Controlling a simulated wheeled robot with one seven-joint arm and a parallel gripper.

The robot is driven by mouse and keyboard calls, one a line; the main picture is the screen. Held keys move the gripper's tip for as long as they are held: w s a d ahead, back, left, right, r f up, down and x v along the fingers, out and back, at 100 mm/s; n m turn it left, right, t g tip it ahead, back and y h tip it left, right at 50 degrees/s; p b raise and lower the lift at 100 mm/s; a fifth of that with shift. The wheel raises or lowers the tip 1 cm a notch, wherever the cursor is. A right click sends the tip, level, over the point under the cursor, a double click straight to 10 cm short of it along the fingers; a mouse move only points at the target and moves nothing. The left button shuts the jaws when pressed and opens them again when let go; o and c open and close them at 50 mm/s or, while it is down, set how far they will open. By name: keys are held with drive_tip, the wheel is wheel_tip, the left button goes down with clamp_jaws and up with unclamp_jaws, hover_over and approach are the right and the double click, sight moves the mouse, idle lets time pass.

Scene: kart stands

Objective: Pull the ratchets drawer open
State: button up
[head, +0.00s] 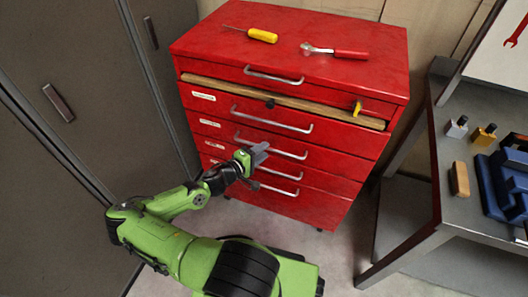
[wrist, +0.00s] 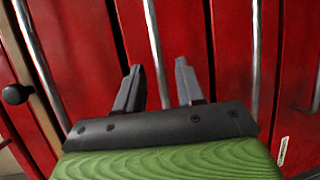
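A red drawer cabinet (head: 345,165) stands ahead with several drawers stacked, each with a silver bar handle. White labels on the left of the drawer fronts are too small to read, so I cannot tell which one is the ratchets drawer. My gripper (head: 252,157) is in front of the third handle from the top (head: 270,147). In the wrist view my gripper (wrist: 158,80) is open, with that bar handle (wrist: 153,45) running between its two fingers. I cannot tell whether the fingers touch it. My gripper hides part of the drawer fronts.
A wooden strip (head: 310,104) shows below the top drawer front, with a black knob (head: 270,103) and a yellow piece (head: 357,108). A screwdriver (head: 251,34) and a red-handled ratchet (head: 335,51) lie on top. Grey lockers (head: 60,60) stand left, a workbench (head: 462,225) right.

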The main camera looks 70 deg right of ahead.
drive_tip(key=shift+s+d+f, duration=0.1)
drive_tip(key=shift+s+d, duration=0.25)
drive_tip(key=shift+d, duration=0.3)
drive_tip(key=shift+c, duration=0.5)
clamp_jaws()
